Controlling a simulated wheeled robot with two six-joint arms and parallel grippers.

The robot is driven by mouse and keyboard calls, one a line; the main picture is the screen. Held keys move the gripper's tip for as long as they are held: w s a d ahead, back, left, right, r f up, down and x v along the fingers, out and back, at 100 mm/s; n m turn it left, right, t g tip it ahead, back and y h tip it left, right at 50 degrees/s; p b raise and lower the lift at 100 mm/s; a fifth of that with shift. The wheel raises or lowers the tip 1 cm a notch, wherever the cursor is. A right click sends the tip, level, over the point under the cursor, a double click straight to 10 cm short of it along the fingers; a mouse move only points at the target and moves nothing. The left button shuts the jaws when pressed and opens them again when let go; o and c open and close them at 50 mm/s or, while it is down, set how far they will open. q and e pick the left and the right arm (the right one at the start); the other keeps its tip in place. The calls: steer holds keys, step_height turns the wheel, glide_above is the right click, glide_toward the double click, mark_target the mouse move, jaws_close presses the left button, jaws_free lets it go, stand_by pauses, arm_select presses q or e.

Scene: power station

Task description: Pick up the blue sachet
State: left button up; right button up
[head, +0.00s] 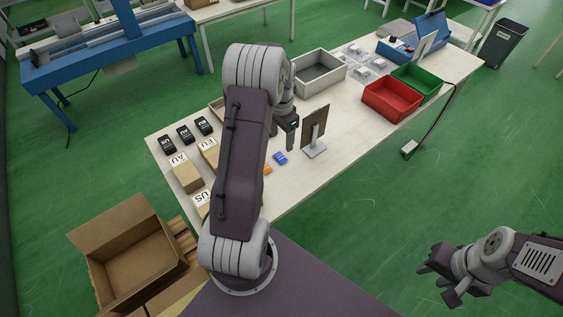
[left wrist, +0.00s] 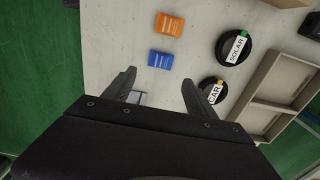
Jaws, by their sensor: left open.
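The blue sachet (head: 280,158) lies flat on the pale worktable, beside the orange sachet (head: 266,170). In the left wrist view the blue sachet (left wrist: 160,60) lies just beyond the fingertips, apart from them, with the orange sachet (left wrist: 170,24) above it. My left gripper (head: 288,140) hangs above the table near the blue sachet. In the left wrist view its fingers (left wrist: 157,80) are spread with nothing held between them. My right gripper (head: 440,283) is over the green floor at the lower right, its fingers apart and empty.
A brown panel on a stand (head: 314,130) stands close to the right of my left gripper. Black round items labelled SOLAR (left wrist: 235,47) and CAR (left wrist: 213,92) lie near the sachets. A grey bin (head: 318,73), red bin (head: 391,99) and green bin (head: 416,81) stand farther back.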

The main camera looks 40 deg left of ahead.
mark_target(280, 156)
arm_select(q)
steer(key=f, duration=0.3)
steer(key=shift+a+f, duration=0.2)
steer(key=shift+f, duration=0.1)
steer(key=shift+w+d+f, duration=0.1)
steer(key=f, duration=0.2)
steer(key=s+f, duration=0.1)
steer(key=f, duration=0.1)
steer(key=shift+f, duration=0.35)
steer(key=shift+w+f, duration=0.15)
steer(key=shift+f, duration=0.05)
steer(key=shift+r, duration=0.1)
steer(key=c, duration=1.4)
steer(key=shift+r, duration=0.1)
